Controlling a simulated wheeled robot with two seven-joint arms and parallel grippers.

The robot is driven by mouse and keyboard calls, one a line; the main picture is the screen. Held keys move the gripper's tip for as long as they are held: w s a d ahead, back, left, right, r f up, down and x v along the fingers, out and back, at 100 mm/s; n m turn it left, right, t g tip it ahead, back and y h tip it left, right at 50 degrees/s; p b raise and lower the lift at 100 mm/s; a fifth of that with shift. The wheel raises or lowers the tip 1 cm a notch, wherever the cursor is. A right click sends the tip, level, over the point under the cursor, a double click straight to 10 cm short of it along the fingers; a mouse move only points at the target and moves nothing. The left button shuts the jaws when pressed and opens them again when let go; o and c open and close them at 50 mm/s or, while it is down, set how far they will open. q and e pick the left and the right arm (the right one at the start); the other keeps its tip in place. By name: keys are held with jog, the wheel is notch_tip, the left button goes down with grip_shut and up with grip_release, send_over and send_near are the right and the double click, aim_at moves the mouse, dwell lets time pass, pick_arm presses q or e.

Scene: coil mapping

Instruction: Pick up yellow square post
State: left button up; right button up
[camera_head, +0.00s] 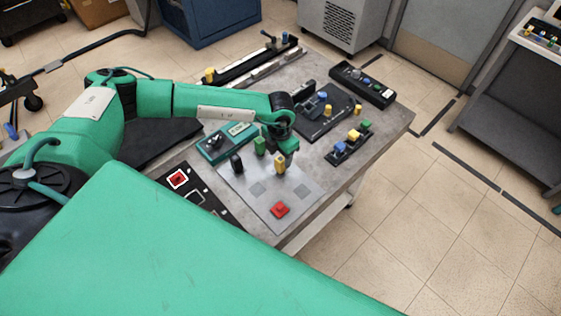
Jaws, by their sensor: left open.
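A yellow post (280,164) stands upright on the grey plate (258,205) near the middle of the table. Another yellow piece (354,135) sits in a small black holder (337,157) to the right, between a blue piece (340,147) and a green piece (365,125). It is too small to tell which of these is square. My left gripper (289,151) points down just above and beside the yellow post on the plate; it is open. I cannot tell whether it touches the post. My right gripper is not in view.
A green post (260,146), a black post (237,164) and a red block (280,210) stand on the plate. A green-and-black device (226,142) lies left of my gripper. A black fixture (322,112) and a button box (362,85) lie behind. The table's right front is bare.

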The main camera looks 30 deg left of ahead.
aim_at(280, 158)
pick_arm(q)
jog(key=shift+f+p, duration=0.4)
jog(key=shift+f, duration=1.15)
jog(key=c, duration=1.1)
jog(key=shift+r, duration=0.15)
